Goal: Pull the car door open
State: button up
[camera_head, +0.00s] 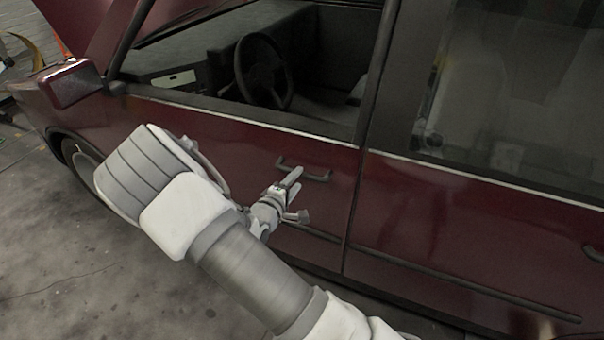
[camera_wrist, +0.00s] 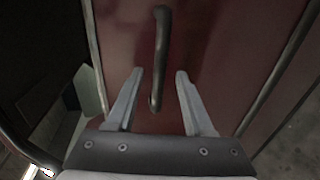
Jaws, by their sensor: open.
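The dark red front car door (camera_head: 230,150) looks flush with the body along its rear seam. Its dark bar handle (camera_head: 318,178) sits below the window, near that seam. My gripper (camera_head: 299,194) is in front of the door at the handle, and one finger overlaps the handle in the head view. In the wrist view the handle (camera_wrist: 161,50) runs upright, and its lower end shows between the two spread fingers of my gripper (camera_wrist: 158,74). The gap between the fingers holds nothing gripped. I cannot tell whether a finger touches the handle or how deep it sits between them.
The rear door (camera_head: 450,215) adjoins at the right, with its own handle (camera_head: 594,253) at the edge. A side mirror (camera_head: 72,83) sticks out at the front left. The steering wheel (camera_head: 262,70) shows through the front window. Concrete floor (camera_head: 70,250) is clear at the lower left.

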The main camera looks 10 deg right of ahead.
aim_at(302, 174)
jog(key=shift+x, duration=2.15)
jog(key=shift+c, duration=0.3)
grip_shut()
